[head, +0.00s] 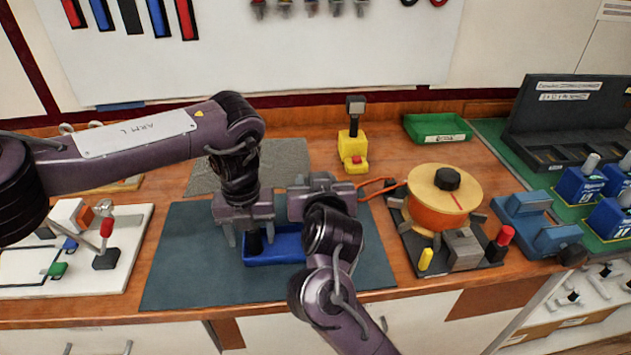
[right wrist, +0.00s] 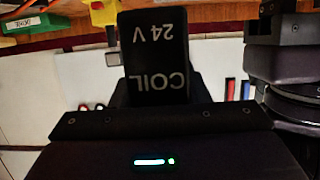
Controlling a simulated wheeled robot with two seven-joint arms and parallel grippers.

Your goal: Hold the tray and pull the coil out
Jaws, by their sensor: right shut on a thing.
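A blue tray (head: 278,246) lies on the dark grey mat, partly hidden by my arms. My left gripper (head: 251,238) points down at the tray's left end, its fingers apart on either side of a black upright piece (head: 254,243). A gap seems to show beside that piece. My right gripper (right wrist: 158,98) is shut on a black block, the coil (right wrist: 158,62), whose white "COIL 24 V" label reads upside down in the right wrist view. In the head view my right arm hides the coil and the right fingertips.
An orange spool (head: 437,210) on a dark base stands right of the mat (head: 190,262). A white board (head: 130,240) lies left. Blue breakers (head: 580,184) are far right. The mat's left part is clear.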

